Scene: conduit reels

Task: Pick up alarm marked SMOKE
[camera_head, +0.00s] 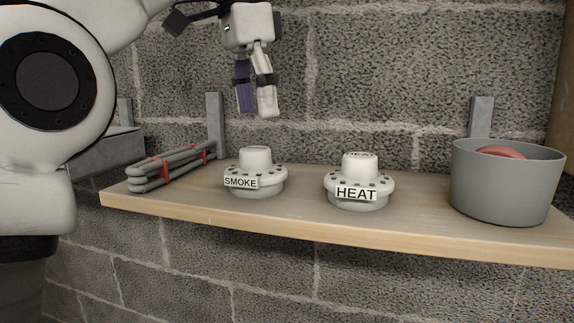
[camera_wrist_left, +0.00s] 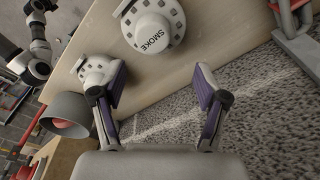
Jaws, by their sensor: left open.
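The SMOKE alarm (camera_head: 256,172) is a white round unit with a raised cap and a black-lettered label, standing on the wooden shelf (camera_head: 300,217). It also shows at the top of the left wrist view (camera_wrist_left: 152,28). A similar alarm marked HEAT (camera_head: 359,182) stands to its right. My left gripper (camera_head: 256,114) hangs fingers-down above the SMOKE alarm, clear of it. It is open and empty; its purple-padded fingers are spread apart in the left wrist view (camera_wrist_left: 164,88). My right gripper is not identifiable in these views.
A grey bowl (camera_head: 505,185) holding a reddish object (camera_head: 506,152) stands at the shelf's right end. Bundled grey conduits with red clips (camera_head: 172,166) lie at the left end. A grey block wall with metal brackets (camera_head: 215,125) stands behind. Bare shelf separates the two alarms.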

